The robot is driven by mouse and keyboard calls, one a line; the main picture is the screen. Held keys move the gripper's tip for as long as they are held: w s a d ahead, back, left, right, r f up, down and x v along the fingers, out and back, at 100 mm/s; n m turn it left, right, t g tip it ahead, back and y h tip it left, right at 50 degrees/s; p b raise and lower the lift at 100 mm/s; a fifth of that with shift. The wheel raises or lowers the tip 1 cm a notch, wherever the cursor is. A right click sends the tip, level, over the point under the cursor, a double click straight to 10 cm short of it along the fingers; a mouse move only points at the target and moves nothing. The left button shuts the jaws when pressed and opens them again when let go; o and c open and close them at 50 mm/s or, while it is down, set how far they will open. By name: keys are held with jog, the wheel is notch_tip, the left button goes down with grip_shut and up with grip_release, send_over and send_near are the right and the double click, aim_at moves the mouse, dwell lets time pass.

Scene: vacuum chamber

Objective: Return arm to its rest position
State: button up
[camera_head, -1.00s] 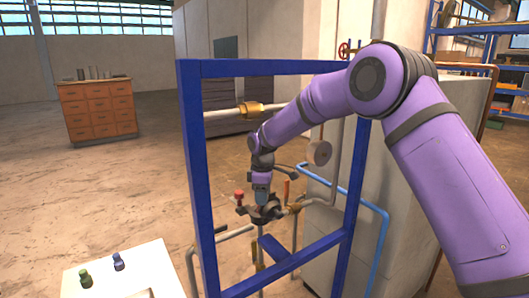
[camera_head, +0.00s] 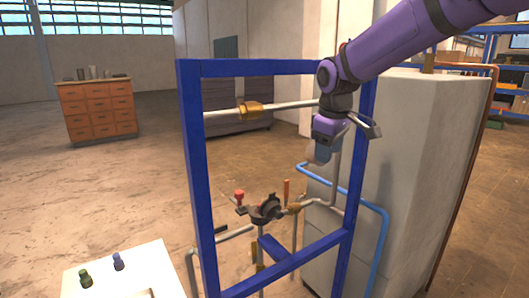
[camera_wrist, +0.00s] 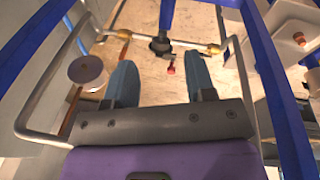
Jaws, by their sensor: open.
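My purple arm reaches in from the upper right in the head view. My gripper (camera_head: 320,154) hangs by the right post of the blue frame, above the pipework and clear of the clamp. In the wrist view the two blue-grey fingers of my gripper (camera_wrist: 161,85) stand apart with nothing between them. The dark clamp (camera_head: 266,208) sits on the pipe inside the frame, below and left of my gripper. It also shows beyond the fingertips in the wrist view (camera_wrist: 159,45).
The blue frame (camera_head: 194,170) stands around the pipes, close to my gripper. A light blue pipe (camera_head: 386,240) bends around the pale cabinet (camera_head: 425,140) at right. A white table (camera_head: 150,268) with two small bottles is at lower left. Open floor lies left of the frame.

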jog(key=s+d+m+t, duration=0.1)
jog(key=s+d+m, duration=0.2)
jog(key=s, duration=0.7)
jog(key=s+d+r+m+t, duration=0.1)
jog(key=s+d+m, duration=0.2)
jog(key=s+d, duration=0.4)
jog(key=s+d+r+m+t, duration=0.1)
jog(key=s+d+m, duration=0.3)
jog(key=s, duration=1)
jog(key=shift+d+r, duration=0.15)
jog(key=shift+d, duration=0.25)
